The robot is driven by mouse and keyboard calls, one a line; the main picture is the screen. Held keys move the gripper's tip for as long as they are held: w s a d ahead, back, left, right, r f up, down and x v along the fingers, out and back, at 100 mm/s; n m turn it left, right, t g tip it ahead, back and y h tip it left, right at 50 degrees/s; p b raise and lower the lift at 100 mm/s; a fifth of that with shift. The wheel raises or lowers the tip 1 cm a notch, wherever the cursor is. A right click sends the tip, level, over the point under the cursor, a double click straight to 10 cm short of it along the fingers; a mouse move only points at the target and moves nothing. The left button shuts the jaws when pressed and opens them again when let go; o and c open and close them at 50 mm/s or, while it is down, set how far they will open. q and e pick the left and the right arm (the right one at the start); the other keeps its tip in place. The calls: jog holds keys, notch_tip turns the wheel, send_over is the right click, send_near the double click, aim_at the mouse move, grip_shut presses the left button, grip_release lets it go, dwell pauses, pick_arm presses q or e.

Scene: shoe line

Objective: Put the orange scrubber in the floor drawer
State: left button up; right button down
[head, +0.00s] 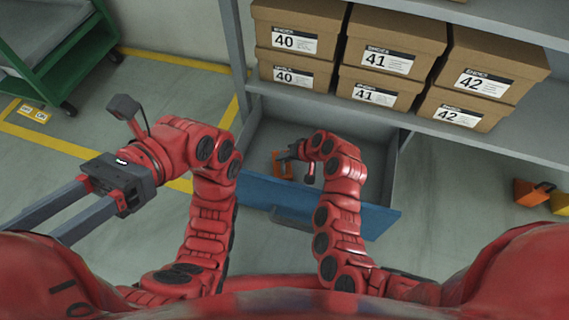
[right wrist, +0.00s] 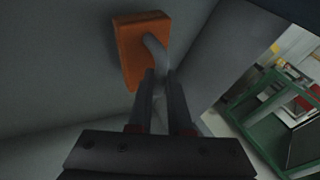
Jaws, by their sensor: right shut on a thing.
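The orange scrubber (head: 282,170) is inside the open floor drawer, low beneath the shelf. My right gripper (head: 291,155) reaches over the blue drawer front (head: 375,219) and is shut on the scrubber. In the right wrist view the scrubber's orange block (right wrist: 129,52) lies beyond the fingertips (right wrist: 160,78), with its grey handle between the fingers. I cannot tell whether the block touches the drawer's floor or wall. My left gripper (head: 40,228) is open and empty, outside the drawer to the left.
Shoe boxes (head: 388,60) labelled 40, 41 and 42 stand in stacks on the shelf (head: 500,150) above the drawer. A green cart (head: 60,55) is at the upper left. Orange and yellow items (head: 530,192) sit on the floor at right. Most of the drawer looks empty.

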notch_tip(320, 180, down, 3)
jog(key=shift+r+b, duration=0.1)
jog(key=shift+b, duration=0.7)
pick_arm(q)
jog(key=s+a+f+m+t+y, duration=0.1)
jog(key=s+a+f+t, duration=0.3)
jog(key=t, duration=0.3)
jog(key=shift+a+f+m, duration=0.4)
jog(key=shift+a, duration=0.45)
pick_arm(e)
jog(key=shift+f, duration=0.2)
jog(key=c, duration=1.3)
grip_release()
jog(key=shift+f, duration=0.1)
jog(key=o, duration=0.5)
jog(key=shift+c, duration=0.2)
